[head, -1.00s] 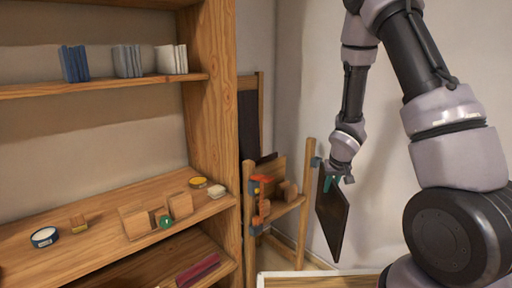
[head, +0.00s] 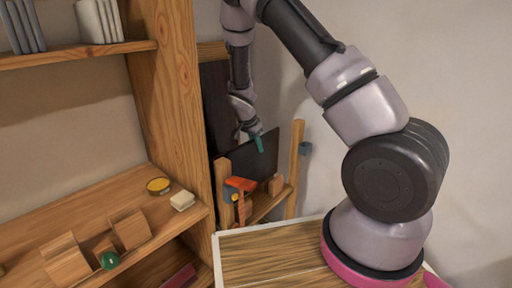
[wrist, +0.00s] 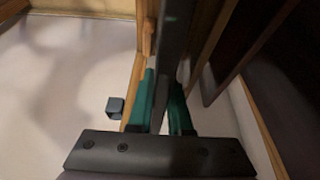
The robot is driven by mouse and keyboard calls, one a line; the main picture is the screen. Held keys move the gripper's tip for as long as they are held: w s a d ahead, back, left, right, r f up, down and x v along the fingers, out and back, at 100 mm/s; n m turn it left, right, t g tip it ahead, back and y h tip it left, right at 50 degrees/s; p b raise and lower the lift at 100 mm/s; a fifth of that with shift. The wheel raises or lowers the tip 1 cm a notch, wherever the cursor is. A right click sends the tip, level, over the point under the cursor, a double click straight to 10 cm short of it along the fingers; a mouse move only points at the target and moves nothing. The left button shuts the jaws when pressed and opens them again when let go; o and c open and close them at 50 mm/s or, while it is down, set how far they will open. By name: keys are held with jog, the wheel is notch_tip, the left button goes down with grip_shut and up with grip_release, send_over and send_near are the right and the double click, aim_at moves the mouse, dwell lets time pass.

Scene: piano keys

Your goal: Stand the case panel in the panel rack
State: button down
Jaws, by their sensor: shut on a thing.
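My gripper (head: 255,142) is shut on the dark, flat case panel (head: 250,157). Its teal fingers pinch the panel's upper edge, and in the wrist view the gripper (wrist: 163,98) has the panel (wrist: 176,35) edge-on between its fingers. The panel hangs roughly upright behind the front posts of the wooden rack (head: 296,170), above its low crossbar. Another dark panel (head: 215,95) stands farther back at the left.
A wooden bookcase (head: 172,100) stands close on the left. A white-edged tabletop (head: 265,262) lies in front.

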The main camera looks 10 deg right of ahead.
aim_at(258, 164)
jog(key=shift+f, duration=4.15)
jog(key=c, duration=0.8)
grip_release()
jog(key=shift+o, duration=0.2)
